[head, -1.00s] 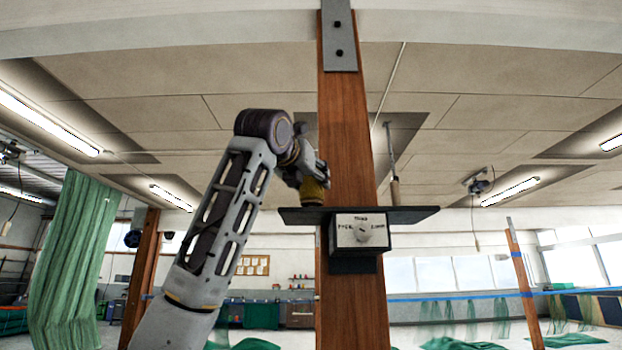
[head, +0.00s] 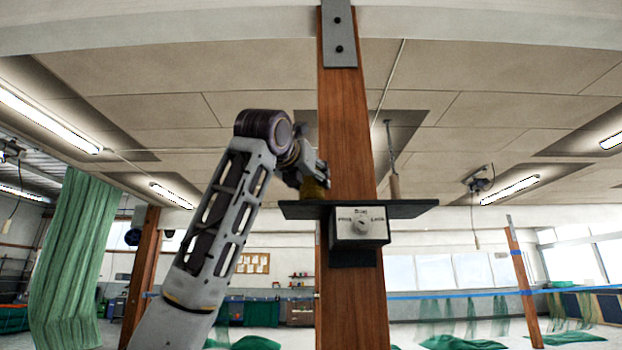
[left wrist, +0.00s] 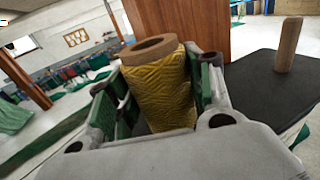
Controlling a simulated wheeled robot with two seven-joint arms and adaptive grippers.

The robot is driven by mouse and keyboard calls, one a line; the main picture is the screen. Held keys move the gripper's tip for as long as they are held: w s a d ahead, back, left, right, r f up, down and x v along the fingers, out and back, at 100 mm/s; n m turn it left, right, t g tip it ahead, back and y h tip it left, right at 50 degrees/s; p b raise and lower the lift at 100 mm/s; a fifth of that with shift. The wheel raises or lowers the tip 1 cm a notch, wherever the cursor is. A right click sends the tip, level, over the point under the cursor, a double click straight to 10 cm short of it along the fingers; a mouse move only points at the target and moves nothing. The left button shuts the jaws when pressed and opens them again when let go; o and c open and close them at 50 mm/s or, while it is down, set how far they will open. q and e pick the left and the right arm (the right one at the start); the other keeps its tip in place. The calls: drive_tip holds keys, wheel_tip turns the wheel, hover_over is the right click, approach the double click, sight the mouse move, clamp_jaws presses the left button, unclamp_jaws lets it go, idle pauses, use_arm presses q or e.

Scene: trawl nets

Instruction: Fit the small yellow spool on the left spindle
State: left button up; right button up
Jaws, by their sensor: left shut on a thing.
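My left gripper (head: 314,176) is shut on the yellow spool (left wrist: 160,95), just above the left part of the dark shelf (head: 412,211). In the left wrist view the spool is between the green-padded fingers, its brown top ring and open hole facing up. In the head view only a small part of the spool (head: 313,190) shows, close to the shelf. I cannot tell whether it touches it. The left spindle does not show. A bare wooden spindle (head: 394,186) stands on the right side of the shelf; it also shows in the left wrist view (left wrist: 288,45). My right gripper is not in view.
A wooden post (head: 345,130) rises beside the gripper, close to its right. A box with a dial (head: 361,226) is fixed under the shelf on the post. A green net (head: 72,260) hangs far left. The shelf's right part is clear apart from the spindle.

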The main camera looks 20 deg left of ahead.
use_arm(q)
drive_tip(key=shift+f, duration=0.1)
idle(0.3)
drive_tip(key=o, duration=1.1)
drive_tip(key=shift+o, duration=0.2)
drive_tip(key=s, duration=1.2)
drive_tip(key=shift+a, duration=0.4)
